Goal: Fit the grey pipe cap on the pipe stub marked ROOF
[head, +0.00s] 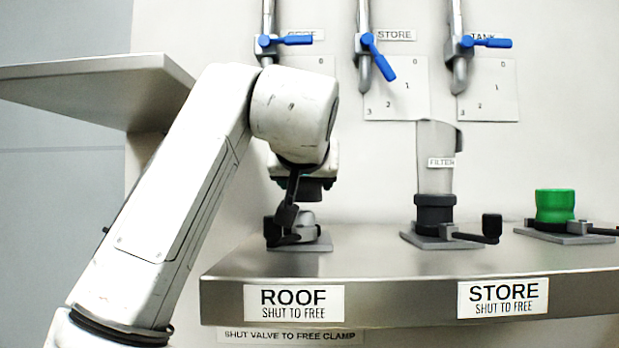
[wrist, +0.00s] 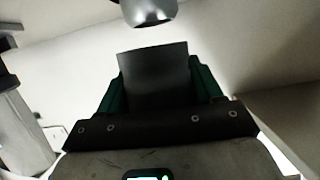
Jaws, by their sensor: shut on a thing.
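My gripper (head: 300,177) points down above the ROOF place on the shelf. Its green fingers are shut on a dark grey, round-sided piece, which looks like the grey pipe cap (head: 313,188); the cap also shows between the fingers in the wrist view (wrist: 155,78). The pale grey ROOF pipe stub (head: 306,221) stands just below it, with a small gap. The stub's shiny end also shows at the top of the wrist view (wrist: 148,12), apart from the cap. A black clamp lever (head: 286,214) rises at the stub's left. Exact alignment is hard to judge.
A green cap (head: 555,205) sits farther right. Blue valve handles (head: 377,57) are on the wall above. A grey panel (head: 90,85) juts out at left.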

